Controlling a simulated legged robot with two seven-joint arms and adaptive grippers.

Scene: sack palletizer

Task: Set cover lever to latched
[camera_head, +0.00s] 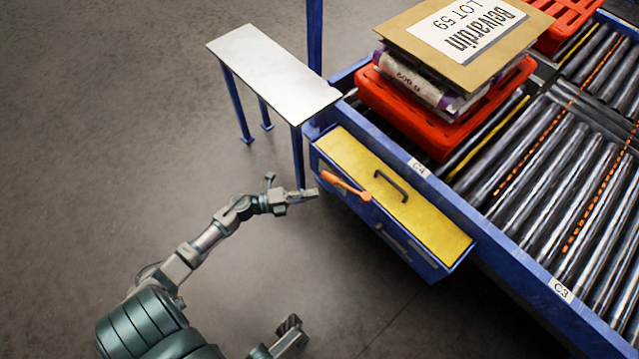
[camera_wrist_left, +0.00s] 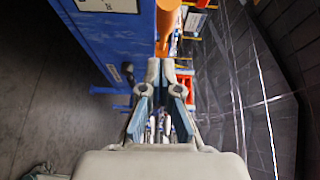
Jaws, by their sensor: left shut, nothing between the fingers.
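The cover lever (camera_head: 345,186) is an orange handle at the left end of the yellow cover (camera_head: 430,222) on the blue box. It points up and left, away from its pivot on the box's front edge. My left gripper (camera_head: 314,193) is shut and empty, just left of the lever's free end; the head view does not settle whether they touch. In the left wrist view the closed fingers (camera_wrist_left: 161,68) point toward the orange lever (camera_wrist_left: 169,18), which shows just beyond the tips. Part of my right gripper (camera_head: 290,332) shows at the bottom; its fingers are unclear.
The blue box (camera_head: 408,248) juts from the roller conveyor (camera_head: 560,165). A black handle (camera_head: 391,186) stands on the yellow cover. A grey-topped side table (camera_head: 270,70) stands behind my left gripper. A red pallet (camera_head: 430,125) bears stacked sacks. The floor at left is clear.

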